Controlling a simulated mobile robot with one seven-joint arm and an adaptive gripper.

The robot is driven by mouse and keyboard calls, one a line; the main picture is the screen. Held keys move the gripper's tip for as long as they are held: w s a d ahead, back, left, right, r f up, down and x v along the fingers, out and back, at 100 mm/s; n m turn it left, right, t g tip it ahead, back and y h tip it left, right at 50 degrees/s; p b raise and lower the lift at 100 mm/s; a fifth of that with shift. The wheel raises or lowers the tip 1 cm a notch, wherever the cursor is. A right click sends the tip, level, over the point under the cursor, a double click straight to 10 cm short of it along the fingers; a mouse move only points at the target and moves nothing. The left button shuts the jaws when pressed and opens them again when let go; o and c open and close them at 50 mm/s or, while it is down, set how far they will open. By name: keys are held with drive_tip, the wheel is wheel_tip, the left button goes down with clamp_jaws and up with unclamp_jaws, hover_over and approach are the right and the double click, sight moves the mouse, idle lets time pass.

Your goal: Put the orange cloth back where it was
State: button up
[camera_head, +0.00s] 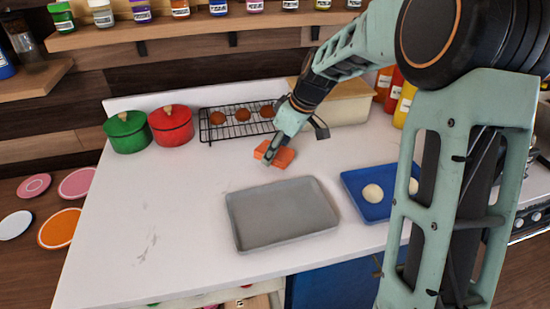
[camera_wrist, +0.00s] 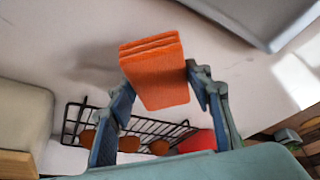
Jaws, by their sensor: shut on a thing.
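The orange cloth (camera_head: 284,156) is folded into a thick pad. My gripper (camera_head: 271,158) is shut on it, above the white counter behind the grey tray. In the wrist view the orange cloth (camera_wrist: 157,75) sits between the two fingers of my gripper (camera_wrist: 158,88), its folded layers facing the camera. Whether the cloth touches the counter is hard to tell; in the wrist view it appears held clear of it.
An empty grey tray (camera_head: 282,239) lies in front, with a blue tray (camera_head: 357,182) holding pale balls to its right. A black rack (camera_head: 207,131) with brown round items, a red pot (camera_head: 172,126) and a green pot (camera_head: 127,133) stand behind. The counter's left side is clear.

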drive_tip(key=shift+w+a+f, duration=0.1)
drive_tip(key=shift+f, duration=0.8)
drive_tip(key=shift+w+a+f, duration=0.1)
drive_tip(key=shift+f, duration=0.75)
drive_tip(key=shift+f, duration=0.2)
drive_tip(key=o, duration=1)
drive_tip(key=shift+r, duration=0.1)
drive_tip(key=shift+r, duration=0.15)
drive_tip(key=v, duration=1.2)
